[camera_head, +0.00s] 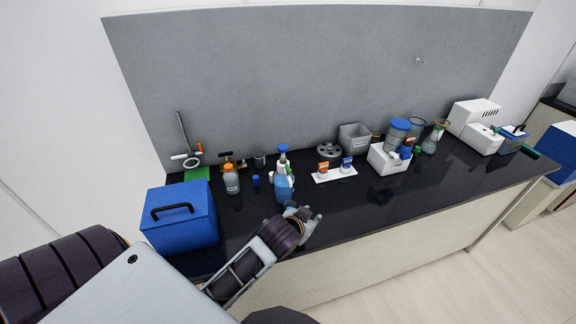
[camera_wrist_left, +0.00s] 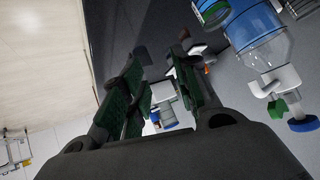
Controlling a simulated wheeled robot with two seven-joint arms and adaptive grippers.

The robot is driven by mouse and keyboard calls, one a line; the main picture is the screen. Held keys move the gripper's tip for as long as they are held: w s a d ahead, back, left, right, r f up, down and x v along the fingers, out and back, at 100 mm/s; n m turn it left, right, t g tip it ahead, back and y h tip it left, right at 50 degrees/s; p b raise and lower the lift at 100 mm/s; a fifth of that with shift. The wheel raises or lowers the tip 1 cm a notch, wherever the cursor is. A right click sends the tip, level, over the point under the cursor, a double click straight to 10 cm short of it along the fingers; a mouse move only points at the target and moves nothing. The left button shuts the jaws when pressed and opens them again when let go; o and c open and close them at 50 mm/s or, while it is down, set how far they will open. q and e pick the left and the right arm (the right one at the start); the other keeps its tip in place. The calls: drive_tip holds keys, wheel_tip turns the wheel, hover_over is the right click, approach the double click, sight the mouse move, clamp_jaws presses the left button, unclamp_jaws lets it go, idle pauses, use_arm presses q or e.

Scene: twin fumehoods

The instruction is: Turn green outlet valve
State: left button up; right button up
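A clear bottle with blue liquid and a blue top (camera_head: 283,181) stands upright on the black bench. In the left wrist view the bottle (camera_wrist_left: 262,42) is at the upper right, partly cut off. A white fitting there carries a green valve handle (camera_wrist_left: 277,108) and a blue round part (camera_wrist_left: 302,124). My left gripper (camera_head: 308,217) is in front and to the right of the bottle, near the bench's front edge, apart from it. In the left wrist view its fingers (camera_wrist_left: 162,77) are spread with nothing held between them. My right gripper does not show.
A blue box (camera_head: 180,216) with a black handle stands at the left. An orange-capped bottle (camera_head: 231,179) is left of the blue bottle. A white tray (camera_head: 334,173) and a white rack (camera_head: 388,161) are to the right. The front middle bench is clear.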

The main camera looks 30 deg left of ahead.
use_arm(q)
drive_tip(key=w+d+r+m+t+h, duration=0.2)
drive_tip(key=w+d+r+t, duration=0.15)
drive_tip(key=r, duration=0.35)
drive_tip(key=w+d+r+m+t+h, duration=0.1)
drive_tip(key=w+d+r+t+h, duration=0.2)
drive_tip(key=r, duration=0.5)
drive_tip(key=w+d+r+m+t, duration=0.2)
drive_tip(key=w+r+t, duration=0.1)
drive_tip(key=w+r, duration=0.3)
drive_tip(key=s+d+r+m+g+h, duration=0.3)
drive_tip(key=d+r+m+g+h, duration=0.2)
drive_tip(key=d+m+g+h, duration=0.45)
drive_tip(key=s+d+r+m+g+h, duration=0.4)
drive_tip(key=r+m+h, duration=0.15)
drive_tip(key=m, duration=0.65)
drive_tip(key=w+a+f+m+g+y, duration=0.1)
drive_tip(key=a+f+m+g+y, duration=0.2)
drive_tip(key=a+f+g+y, duration=0.55)
drive_tip(key=w+a+r+n+t+y, duration=0.1)
drive_tip(key=a+n+y, duration=0.4)
drive_tip(key=a, duration=2)
drive_tip(key=t+y, duration=0.1)
drive_tip(key=y, duration=0.4)
drive_tip(key=shift+a+y, duration=0.35)
